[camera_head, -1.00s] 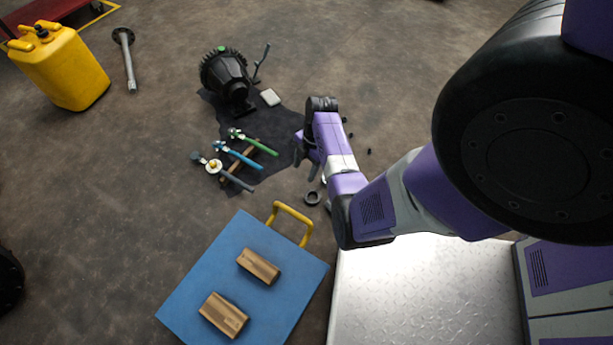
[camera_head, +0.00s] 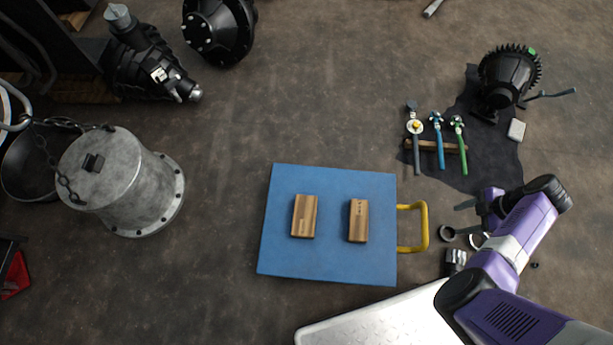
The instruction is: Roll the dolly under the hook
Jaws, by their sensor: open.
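The dolly (camera_head: 336,266) is a flat blue platform on the floor in the middle of the head view. Two wooden blocks, one on the left (camera_head: 304,216) and one on the right (camera_head: 358,221), lie on it, apart from each other. Its yellow loop handle (camera_head: 424,228) sticks out from the right edge. My gripper (camera_head: 466,218) is open and empty, a little right of the handle and apart from it. A pale curved metal piece (camera_head: 8,108) with a chain (camera_head: 45,150) shows at the left edge; I cannot tell whether it is the hook.
A grey flanged housing (camera_head: 120,185) stands at the left, with dark machine parts (camera_head: 150,62) behind it. Tools (camera_head: 438,145) and a black gear unit (camera_head: 508,75) lie on a dark cloth at the right. Bare floor lies between dolly and housing.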

